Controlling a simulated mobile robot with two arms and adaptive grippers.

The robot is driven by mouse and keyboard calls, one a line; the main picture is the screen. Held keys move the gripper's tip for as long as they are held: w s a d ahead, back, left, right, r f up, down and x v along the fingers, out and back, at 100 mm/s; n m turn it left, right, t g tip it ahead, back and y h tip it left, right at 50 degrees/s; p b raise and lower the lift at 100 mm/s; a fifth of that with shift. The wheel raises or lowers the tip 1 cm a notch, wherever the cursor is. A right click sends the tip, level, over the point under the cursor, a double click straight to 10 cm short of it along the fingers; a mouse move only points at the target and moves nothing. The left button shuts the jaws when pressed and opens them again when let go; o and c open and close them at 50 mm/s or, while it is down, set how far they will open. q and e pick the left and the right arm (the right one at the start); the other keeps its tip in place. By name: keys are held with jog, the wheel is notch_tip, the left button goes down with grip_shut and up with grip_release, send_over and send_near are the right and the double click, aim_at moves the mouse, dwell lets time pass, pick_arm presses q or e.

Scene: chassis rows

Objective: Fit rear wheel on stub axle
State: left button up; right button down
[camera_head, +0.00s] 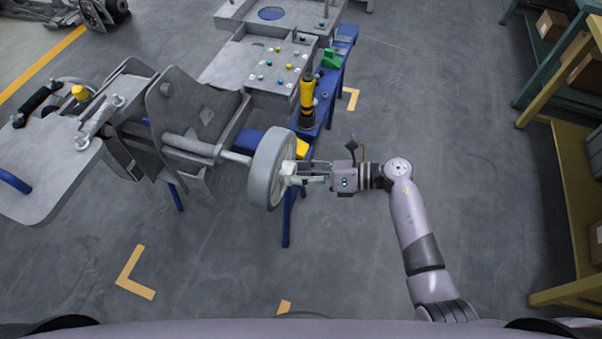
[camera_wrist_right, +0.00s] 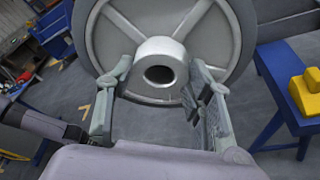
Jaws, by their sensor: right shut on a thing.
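The grey rear wheel (camera_head: 263,168) stands upright beside the chassis, its far face against the end of the stub axle (camera_head: 236,157). I cannot tell whether the axle tip is inside the hub. My right gripper (camera_head: 297,174) is shut on the wheel's hub from the right side. In the right wrist view the spoked wheel (camera_wrist_right: 125,22) faces me, and the fingers (camera_wrist_right: 160,85) lie on both sides of its protruding hub (camera_wrist_right: 160,48). My left gripper is not in view.
The grey chassis (camera_head: 205,115) rests on blue stands at the left. A yellow-and-black tool (camera_head: 307,92) and a green item (camera_head: 330,58) are on the blue bench edge. Shelves with boxes (camera_head: 552,24) line the right. The floor between is clear.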

jog(key=shift+w+a+r+b, duration=0.1)
jog(key=shift+w+a+b, duration=0.55)
jog(key=shift+a, duration=1.15)
jog(key=shift+w+a+r+b, duration=0.1)
jog(key=shift+w+a+b, duration=0.55)
jog(key=shift+a, duration=1.15)
jog(key=shift+w+a+r+b, duration=0.1)
jog(key=shift+w+a+b, duration=0.55)
jog(key=shift+a, duration=1.15)
jog(key=c, duration=1.2)
grip_release()
jog(key=shift+s, duration=0.15)
jog(key=o, duration=0.5)
jog(key=shift+s+f, duration=0.1)
jog(key=shift+f, duration=0.05)
jog(key=shift+d+f, duration=0.1)
jog(key=shift+f, duration=0.15)
jog(key=v, duration=1.2)
jog(key=shift+r, duration=0.2)
